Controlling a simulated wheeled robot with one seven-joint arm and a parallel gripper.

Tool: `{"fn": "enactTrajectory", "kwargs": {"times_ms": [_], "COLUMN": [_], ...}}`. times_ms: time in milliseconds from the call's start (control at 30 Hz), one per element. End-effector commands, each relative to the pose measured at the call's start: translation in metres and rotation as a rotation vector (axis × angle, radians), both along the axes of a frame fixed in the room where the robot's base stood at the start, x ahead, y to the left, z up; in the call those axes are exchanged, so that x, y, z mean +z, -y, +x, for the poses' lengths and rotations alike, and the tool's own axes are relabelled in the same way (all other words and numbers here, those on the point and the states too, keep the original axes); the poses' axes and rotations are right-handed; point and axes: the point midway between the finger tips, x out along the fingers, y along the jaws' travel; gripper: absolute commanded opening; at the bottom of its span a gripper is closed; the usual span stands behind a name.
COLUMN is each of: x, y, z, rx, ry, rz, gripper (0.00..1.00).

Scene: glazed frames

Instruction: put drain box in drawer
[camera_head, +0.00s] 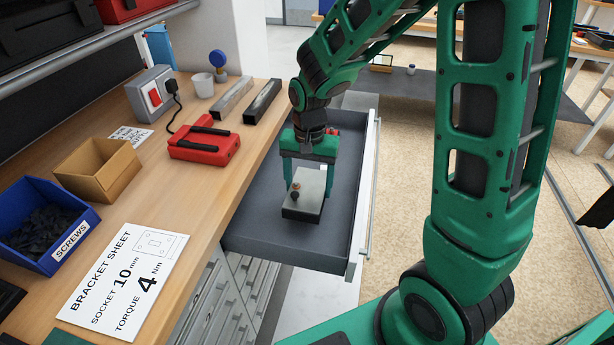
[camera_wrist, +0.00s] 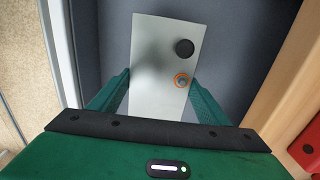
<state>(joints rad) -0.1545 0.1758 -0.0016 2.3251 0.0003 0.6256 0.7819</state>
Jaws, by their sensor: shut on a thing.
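The drain box (camera_head: 306,190) is a light grey box with a dark lower part, a black round knob and a copper-coloured fitting on its face. It also shows in the wrist view (camera_wrist: 160,50). My gripper (camera_head: 308,185) is shut on the drain box, with a green finger on either side of it. The drawer (camera_head: 254,222) is pulled open from under the bench, with a dark grey floor. The box is over the drawer, inside its walls as seen from above. I cannot tell whether it touches the floor.
The wooden bench (camera_head: 190,215) runs along the left of the drawer. On it are a red tool (camera_head: 204,142), a cardboard bin (camera_head: 98,168), a blue screw bin (camera_head: 42,222) and two bars (camera_head: 262,102). The drawer's white front (camera_head: 366,190) stands at the right.

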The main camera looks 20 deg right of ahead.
Motion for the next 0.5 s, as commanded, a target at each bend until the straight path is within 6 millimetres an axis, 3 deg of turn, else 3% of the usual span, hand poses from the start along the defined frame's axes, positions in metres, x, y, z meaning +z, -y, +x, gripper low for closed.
{"fn": "enactTrajectory", "kwargs": {"times_ms": [500], "x": [-0.041], "y": [0.0], "z": [0.0], "rx": [0.001], "ry": [0.001], "rz": [0.0], "gripper": [0.33]}}
